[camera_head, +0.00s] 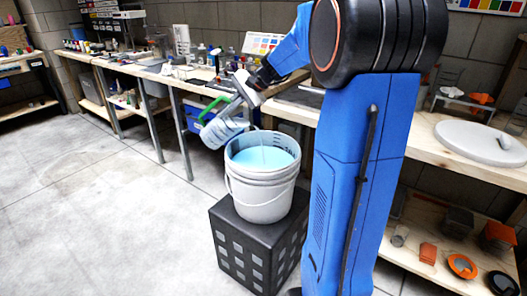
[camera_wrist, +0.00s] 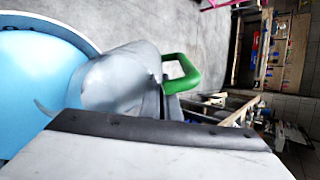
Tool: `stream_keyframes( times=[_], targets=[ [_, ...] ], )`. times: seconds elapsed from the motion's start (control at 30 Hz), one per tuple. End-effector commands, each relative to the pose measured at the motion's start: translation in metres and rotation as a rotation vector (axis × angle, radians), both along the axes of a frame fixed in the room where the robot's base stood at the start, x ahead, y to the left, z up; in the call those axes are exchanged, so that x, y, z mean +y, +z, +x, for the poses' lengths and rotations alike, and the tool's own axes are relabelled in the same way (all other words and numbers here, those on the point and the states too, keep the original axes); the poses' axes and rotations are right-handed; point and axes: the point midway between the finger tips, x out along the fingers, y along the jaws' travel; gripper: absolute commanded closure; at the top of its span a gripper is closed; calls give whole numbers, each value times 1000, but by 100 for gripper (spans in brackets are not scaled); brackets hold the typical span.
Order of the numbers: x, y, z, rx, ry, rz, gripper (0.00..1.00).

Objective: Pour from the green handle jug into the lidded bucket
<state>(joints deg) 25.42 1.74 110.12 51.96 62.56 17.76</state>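The jug (camera_head: 222,132) is clear-grey with a green handle (camera_head: 211,108). It is tilted in the air beside and above the bucket's left rim. My gripper (camera_head: 244,94) is shut on the jug; the exact grip is partly hidden. In the wrist view the jug (camera_wrist: 120,80) lies tilted beyond my gripper, its green handle (camera_wrist: 188,76) to the right. The white bucket (camera_head: 258,205) is upright and open, with light blue liquid (camera_head: 262,157) inside. A thin streak shows above the liquid. A white round lid with a knob (camera_head: 478,146) lies on the bench at right.
The bucket stands on a black crate (camera_head: 245,255) with square openings. A long wooden bench (camera_head: 185,85) with bottles and tools runs behind. Shelves with orange and grey items (camera_head: 440,250) are at lower right. The concrete floor (camera_head: 95,210) at left is clear.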

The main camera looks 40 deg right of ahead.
Motion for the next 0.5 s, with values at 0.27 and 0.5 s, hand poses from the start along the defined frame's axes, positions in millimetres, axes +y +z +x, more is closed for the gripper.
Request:
stream_keyframes(
  times=[0.27, 0.5],
  targets=[
    [2, 1, 1, -15, -2, 15, 100],
    [3, 1, 2, -28, -1, 28, 100]
  ],
)
